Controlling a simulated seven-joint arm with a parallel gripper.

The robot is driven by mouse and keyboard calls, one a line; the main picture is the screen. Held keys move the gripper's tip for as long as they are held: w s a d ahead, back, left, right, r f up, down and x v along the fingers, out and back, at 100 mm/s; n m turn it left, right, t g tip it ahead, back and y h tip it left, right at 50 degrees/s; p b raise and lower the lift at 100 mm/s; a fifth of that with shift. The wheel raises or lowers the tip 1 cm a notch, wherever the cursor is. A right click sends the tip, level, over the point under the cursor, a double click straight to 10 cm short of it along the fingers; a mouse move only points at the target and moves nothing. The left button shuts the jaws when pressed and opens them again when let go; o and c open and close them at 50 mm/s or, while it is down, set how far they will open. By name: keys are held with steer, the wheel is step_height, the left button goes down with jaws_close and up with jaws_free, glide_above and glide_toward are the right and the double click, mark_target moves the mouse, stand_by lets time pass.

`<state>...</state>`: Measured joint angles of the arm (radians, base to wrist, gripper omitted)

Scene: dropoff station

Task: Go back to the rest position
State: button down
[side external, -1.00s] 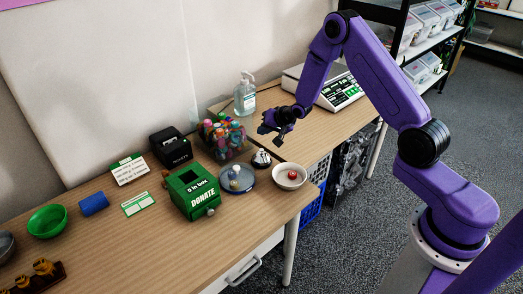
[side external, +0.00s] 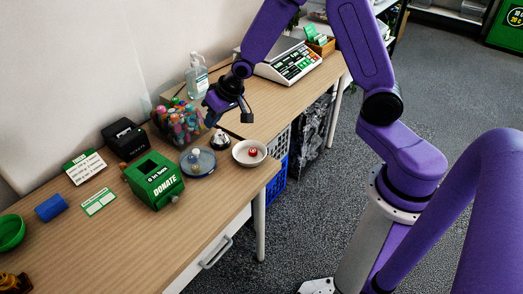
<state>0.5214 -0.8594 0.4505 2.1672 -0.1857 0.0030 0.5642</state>
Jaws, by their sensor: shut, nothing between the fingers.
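My gripper (side external: 229,108) is shut and empty. It hangs in the air over the wooden counter (side external: 225,229), and in the picture it shows just above the bell (side external: 220,138) and to the right of the tub of colourful items (side external: 178,124). It touches nothing that I can see. My purple arm reaches up from its base at the right, and its upper bend is cut off by the top edge of the view.
A white bowl with a red item (side external: 249,153), a grey-blue dish (side external: 198,163) and a green donation box (side external: 153,181) stand near the gripper. A sanitizer bottle (side external: 197,76) and a scale (side external: 289,64) stand behind. Open floor (side external: 310,225) lies right of the counter.

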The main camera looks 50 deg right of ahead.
steer(key=s+a+r+n+g, duration=0.2)
steer(key=s+a+r+n, duration=0.15)
steer(key=s, duration=0.65)
steer(key=s+d+r+n+g, duration=0.1)
steer(key=s+r+n, duration=0.1)
steer(key=s, duration=0.6)
steer(key=s+d+r+n+g+h, duration=0.1)
steer(key=s+d+r+n, duration=0.1)
steer(key=s+n, duration=0.2)
steer(key=s+d+r+n+g, duration=0.1)
steer(key=s+d+n, duration=0.1)
steer(key=s, duration=0.9)
steer(key=shift+s+r+n+h, duration=0.3)
steer(key=shift+r+n, duration=0.1)
steer(key=shift+n, duration=0.35)
